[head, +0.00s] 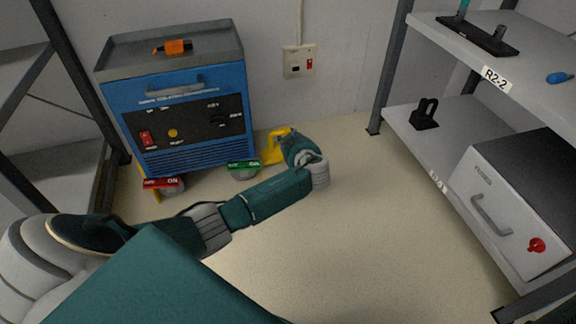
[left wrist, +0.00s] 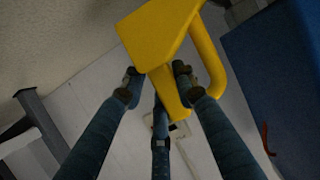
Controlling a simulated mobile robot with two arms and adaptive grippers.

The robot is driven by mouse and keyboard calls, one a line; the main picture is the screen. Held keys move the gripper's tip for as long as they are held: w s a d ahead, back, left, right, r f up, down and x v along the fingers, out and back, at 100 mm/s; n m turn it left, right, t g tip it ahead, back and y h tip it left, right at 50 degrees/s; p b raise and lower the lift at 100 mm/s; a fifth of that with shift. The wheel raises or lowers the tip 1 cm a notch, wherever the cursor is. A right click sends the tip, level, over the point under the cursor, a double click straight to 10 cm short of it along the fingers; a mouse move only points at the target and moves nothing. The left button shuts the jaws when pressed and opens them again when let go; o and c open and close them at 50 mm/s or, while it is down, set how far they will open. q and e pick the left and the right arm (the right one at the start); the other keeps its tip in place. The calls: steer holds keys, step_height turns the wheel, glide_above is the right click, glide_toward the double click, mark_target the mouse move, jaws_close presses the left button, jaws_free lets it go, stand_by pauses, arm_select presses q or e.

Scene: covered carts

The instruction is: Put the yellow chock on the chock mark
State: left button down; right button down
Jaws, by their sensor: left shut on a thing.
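The yellow chock (head: 276,148) shows in the head view just right of the blue cart, partly hidden behind my left gripper (head: 292,142). In the left wrist view the chock (left wrist: 162,38) fills the top middle, a yellow wedge with a bent tubular handle. My left gripper (left wrist: 156,82) is shut on it, with fingers on both sides. I cannot tell whether the chock touches the floor. The chock mark cannot be made out. My right gripper is not in view.
The blue cart (head: 185,105) stands against the wall, with a red ON tag (head: 163,183) and a green ON tag (head: 243,168) by its wheels. An orange tool (head: 175,47) lies on top. Shelving (head: 455,140) stands at right. The floor (head: 370,230) between is clear.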

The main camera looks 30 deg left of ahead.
arm_select(q)
step_height(320, 180, down, 9)
steer(key=b, duration=0.5)
steer(key=shift+r, duration=0.3)
steer(key=c, duration=1.4)
jaws_free()
steer(key=shift+o, duration=0.2)
steer(key=p+v, duration=0.8)
steer(key=v, duration=0.4)
steer(key=shift+p, duration=0.4)
steer(key=shift+w+d, duration=0.1)
